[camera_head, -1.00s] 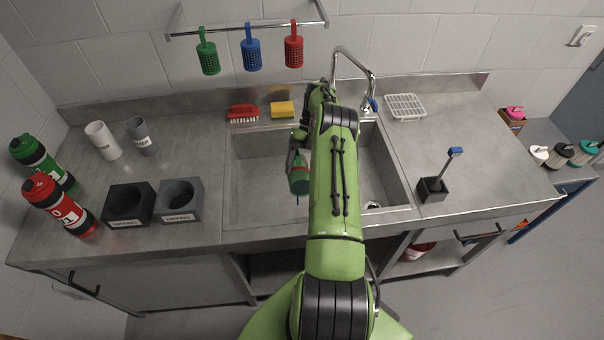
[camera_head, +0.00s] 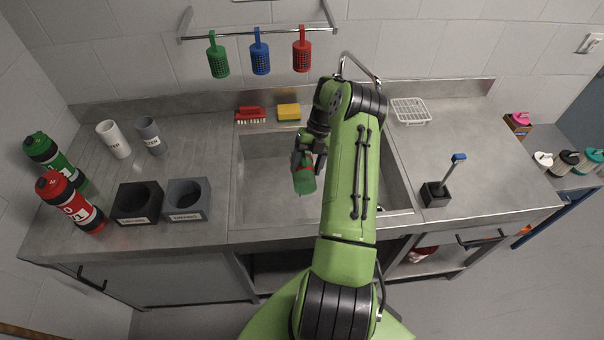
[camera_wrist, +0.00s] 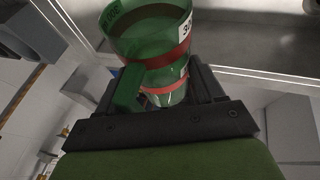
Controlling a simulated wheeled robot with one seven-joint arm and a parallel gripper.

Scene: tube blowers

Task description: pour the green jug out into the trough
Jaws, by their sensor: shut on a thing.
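The green jug (camera_head: 304,181) is a translucent green vessel with red bands. My gripper (camera_head: 306,152) is shut on it and holds it over the left part of the steel trough (camera_head: 264,205). In the wrist view the jug (camera_wrist: 150,40) is close up between the jaws of my gripper (camera_wrist: 152,95), its wide mouth facing up in that picture and part of a white label showing. How much liquid is in the jug I cannot tell. My arm hides the right half of the trough and its far corner.
A red brush (camera_head: 251,114) and a yellow sponge (camera_head: 289,112) lie on the trough's back ledge. The tap (camera_head: 360,66) curves up behind my arm. Black (camera_head: 136,203) and grey (camera_head: 186,200) holders stand left of the trough, with a red bottle (camera_head: 74,205) and a green bottle (camera_head: 48,155) beyond.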

